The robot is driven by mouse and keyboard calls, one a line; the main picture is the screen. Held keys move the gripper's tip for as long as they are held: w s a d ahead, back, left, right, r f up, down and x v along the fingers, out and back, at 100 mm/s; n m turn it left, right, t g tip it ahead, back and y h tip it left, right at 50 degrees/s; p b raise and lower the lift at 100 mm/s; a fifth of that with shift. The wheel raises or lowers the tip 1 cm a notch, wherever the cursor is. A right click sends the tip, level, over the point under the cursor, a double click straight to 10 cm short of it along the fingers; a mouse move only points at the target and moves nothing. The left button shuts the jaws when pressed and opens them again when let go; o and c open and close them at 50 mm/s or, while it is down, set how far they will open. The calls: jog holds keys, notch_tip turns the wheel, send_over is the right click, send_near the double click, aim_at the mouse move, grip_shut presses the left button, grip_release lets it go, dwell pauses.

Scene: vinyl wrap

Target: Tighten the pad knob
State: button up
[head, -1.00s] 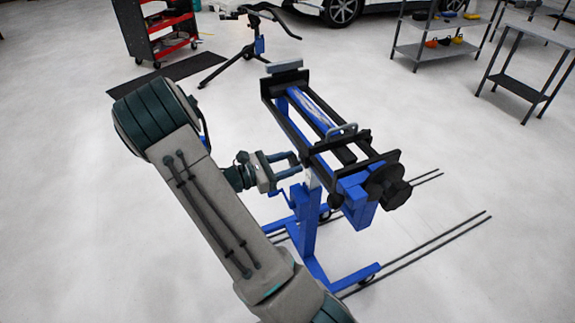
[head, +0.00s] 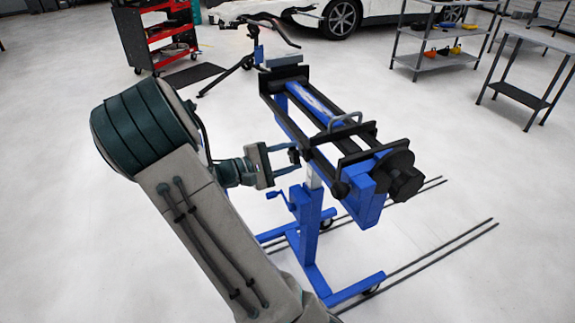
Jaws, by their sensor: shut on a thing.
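A blue stand (head: 308,225) carries a black clamp frame (head: 275,110) with a blue roll (head: 313,102) lying along it. A small black knob (head: 294,155) sits on the frame's left side, and my gripper (head: 289,158) reaches it from the left. The two grey fingers are closed around this knob, one above and one below it. Part of the knob is hidden by the fingertips. A second black knob (head: 340,189) hangs at the near end. A large black knob (head: 405,184) is at the near right end.
A blue hand crank (head: 281,197) juts left from the stand, just below my gripper. A red tool cart (head: 157,35), a tripod stand (head: 245,70), a car (head: 340,18) and grey shelves (head: 440,40) stand behind. Long dark rods (head: 430,260) lie on the floor at right.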

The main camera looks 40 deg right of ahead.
jog(key=m+b, duration=0.3)
jog(key=f+m+b, duration=0.1)
jog(key=m+b, duration=0.2)
jog(key=shift+b, duration=0.3)
jog(key=m+b, duration=0.6)
jog(key=b, duration=0.2)
jog(key=shift+f+m, duration=0.15)
jog(key=shift+m, duration=0.25)
jog(key=m+b, duration=0.4)
jog(key=b, duration=0.3)
jog(key=shift+f+m, duration=0.15)
jog(key=shift+m, duration=0.15)
jog(key=m+b, duration=0.3)
jog(key=b, duration=0.3)
jog(key=shift+w, duration=0.1)
jog(key=m+b, duration=0.2)
jog(key=b, duration=0.2)
jog(key=shift+m+b, duration=0.35)
jog(key=shift+m, duration=0.05)
jog(key=shift+w+r+m+b, duration=0.1)
jog(key=shift+r+m+b, duration=0.2)
jog(key=shift+m+b, duration=0.3)
jog(key=shift+r, duration=0.15)
jog(key=o, duration=1)
